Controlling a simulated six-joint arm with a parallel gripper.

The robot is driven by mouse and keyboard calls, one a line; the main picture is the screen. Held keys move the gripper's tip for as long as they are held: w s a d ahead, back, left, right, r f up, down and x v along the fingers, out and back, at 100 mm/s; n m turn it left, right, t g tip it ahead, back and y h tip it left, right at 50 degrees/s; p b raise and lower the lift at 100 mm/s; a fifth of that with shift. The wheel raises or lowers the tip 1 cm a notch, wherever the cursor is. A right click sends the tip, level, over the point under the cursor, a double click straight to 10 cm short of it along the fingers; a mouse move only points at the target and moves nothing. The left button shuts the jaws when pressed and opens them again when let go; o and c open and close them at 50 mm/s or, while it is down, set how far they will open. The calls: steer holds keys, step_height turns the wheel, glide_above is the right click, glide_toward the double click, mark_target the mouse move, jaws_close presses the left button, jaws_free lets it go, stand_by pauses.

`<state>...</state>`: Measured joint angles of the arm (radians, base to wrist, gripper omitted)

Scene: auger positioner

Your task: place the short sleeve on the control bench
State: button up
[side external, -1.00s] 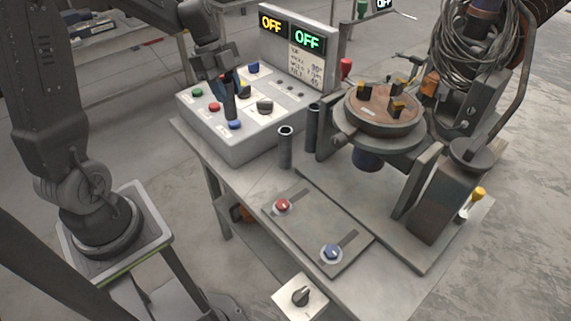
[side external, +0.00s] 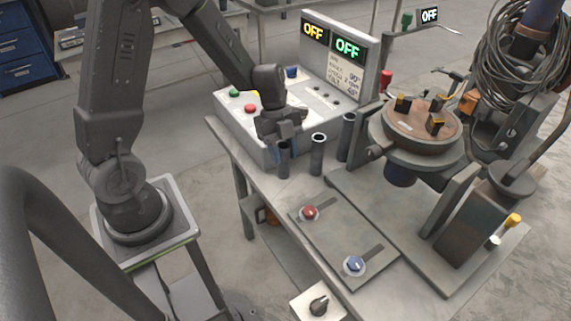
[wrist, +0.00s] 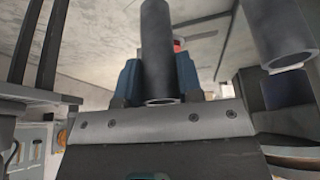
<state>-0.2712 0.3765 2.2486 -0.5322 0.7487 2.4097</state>
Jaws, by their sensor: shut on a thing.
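My gripper (side external: 283,138) is shut on a short dark grey sleeve (side external: 283,162). The sleeve is upright, and its lower end is at or just above the control bench (side external: 291,191); I cannot tell whether it touches. In the wrist view the held sleeve (wrist: 157,45) sits between the blue fingertips of my gripper (wrist: 158,80). A second sleeve (side external: 317,157) stands upright on the bench just right of the held one. A third, taller-looking sleeve (side external: 346,138) stands further right. One neighbouring sleeve (wrist: 280,32) shows at the upper right of the wrist view.
The control box (side external: 237,112) with buttons and OFF displays is behind my gripper. The positioner's round table (side external: 420,128) is to the right. A plate (side external: 340,246) with red (side external: 310,213) and blue (side external: 354,265) knobs lies in front. A little bench is bare before the sleeves.

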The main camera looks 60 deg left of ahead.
mark_target(287, 177)
steer(key=shift+w+d+f, duration=0.1)
steer(key=shift+d+f, duration=0.1)
steer(key=shift+f, duration=1.95)
steer(key=shift+f, duration=0.1)
steer(key=o, duration=1.1)
steer(key=shift+c, duration=0.2)
